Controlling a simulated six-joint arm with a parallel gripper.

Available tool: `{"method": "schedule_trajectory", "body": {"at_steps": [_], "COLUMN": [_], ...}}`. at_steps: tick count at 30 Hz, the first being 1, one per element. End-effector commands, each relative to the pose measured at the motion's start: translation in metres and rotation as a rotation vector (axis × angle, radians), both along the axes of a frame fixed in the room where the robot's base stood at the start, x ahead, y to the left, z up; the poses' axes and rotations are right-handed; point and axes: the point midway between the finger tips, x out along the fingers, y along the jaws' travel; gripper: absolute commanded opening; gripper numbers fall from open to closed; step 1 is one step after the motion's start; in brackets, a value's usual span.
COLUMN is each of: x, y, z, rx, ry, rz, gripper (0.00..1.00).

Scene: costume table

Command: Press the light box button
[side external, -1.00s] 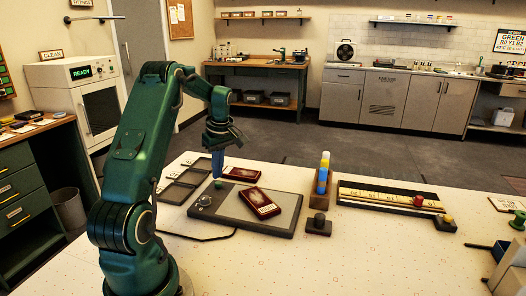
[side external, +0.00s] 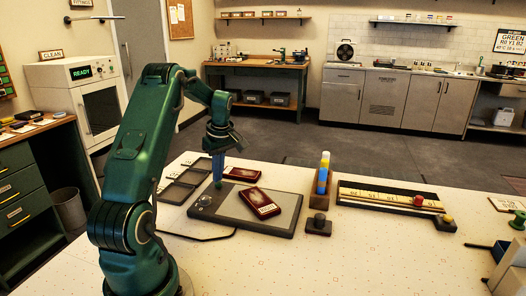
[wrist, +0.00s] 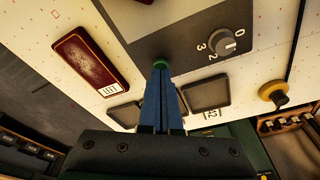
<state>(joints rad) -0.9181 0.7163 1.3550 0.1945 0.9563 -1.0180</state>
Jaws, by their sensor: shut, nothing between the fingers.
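The light box (side external: 273,222) is a flat dark grey panel on the white table, with a dial (side external: 204,201) at its left end. In the wrist view the dial (wrist: 226,42) carries numbers. The green button (wrist: 160,62) is a small round knob near the box's edge. My gripper (side external: 218,180) points down with its blue fingers shut and empty. In the wrist view the fingertips (wrist: 160,70) meet the button and cover part of it. I cannot tell whether the button is pushed down. A dark red case (side external: 260,202) lies on the light box.
A second red case (side external: 241,174) lies on the table behind the box. Grey frames (side external: 181,184) lie to the left. A dark knob on a block (side external: 318,226), a rack of coloured pieces (side external: 323,176) and a long tray (side external: 388,206) stand to the right. The front table is clear.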

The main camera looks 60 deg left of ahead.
Motion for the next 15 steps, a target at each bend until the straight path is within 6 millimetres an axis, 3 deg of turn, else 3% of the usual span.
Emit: {"method": "schedule_trajectory", "body": {"at_steps": [15], "x": [-0.0001], "y": [-0.0001], "z": [-0.0066], "rx": [0.0], "ry": [0.0], "rz": [0.0], "gripper": [0.0]}}
